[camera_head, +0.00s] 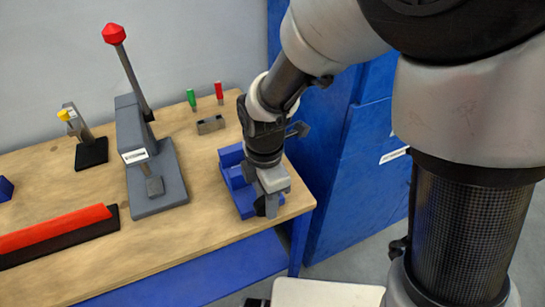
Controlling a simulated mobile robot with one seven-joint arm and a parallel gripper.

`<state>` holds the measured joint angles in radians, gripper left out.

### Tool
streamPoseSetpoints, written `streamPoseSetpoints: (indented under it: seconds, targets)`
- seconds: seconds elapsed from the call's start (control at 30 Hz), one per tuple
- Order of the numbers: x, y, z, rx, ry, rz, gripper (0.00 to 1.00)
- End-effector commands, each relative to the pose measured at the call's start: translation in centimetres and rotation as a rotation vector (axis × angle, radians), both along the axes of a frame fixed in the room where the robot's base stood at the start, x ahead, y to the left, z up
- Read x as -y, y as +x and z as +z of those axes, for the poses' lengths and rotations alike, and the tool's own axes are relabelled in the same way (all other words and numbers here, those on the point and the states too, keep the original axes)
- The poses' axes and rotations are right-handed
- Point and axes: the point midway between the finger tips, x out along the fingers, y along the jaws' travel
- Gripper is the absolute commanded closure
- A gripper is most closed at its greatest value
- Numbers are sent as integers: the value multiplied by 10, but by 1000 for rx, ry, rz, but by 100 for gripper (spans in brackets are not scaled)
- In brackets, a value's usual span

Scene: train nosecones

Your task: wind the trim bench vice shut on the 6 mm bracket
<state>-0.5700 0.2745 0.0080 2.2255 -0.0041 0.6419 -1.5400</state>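A blue bench vice (231,172) stands at the right end of the wooden bench. My gripper (266,208) points down over the front part of the vice, and its fingers overlap it in the picture. My gripper and wrist hide much of the vice, including its handle and most of the jaw gap. I cannot tell whether the fingers touch the vice or grip its handle, nor whether they are open or shut. I cannot make out the bracket.
A grey lever press (133,150) with a red knob stands left of the vice. A yellow-tipped clamp (85,140) and a red bar (55,230) are further left. A blue cabinet (370,150) stands right.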

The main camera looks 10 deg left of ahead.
Motion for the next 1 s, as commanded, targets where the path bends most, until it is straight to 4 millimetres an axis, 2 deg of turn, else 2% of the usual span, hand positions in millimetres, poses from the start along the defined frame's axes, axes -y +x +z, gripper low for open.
streamPoseSetpoints:
  seconds: [0.27, 0.4, 0.5, 0.77, 1.0]
  targets:
    - [0, 0, -1, 0, 0, 0, 64]
    - [0, 0, -1, 0, 0, 0, 88]
    - [0, 0, -1, 0, 0, 0, 100]
    - [1, 1, -1, -12, 20, -4, 100]
    - [5, 3, -2, -68, 115, -11, 100]
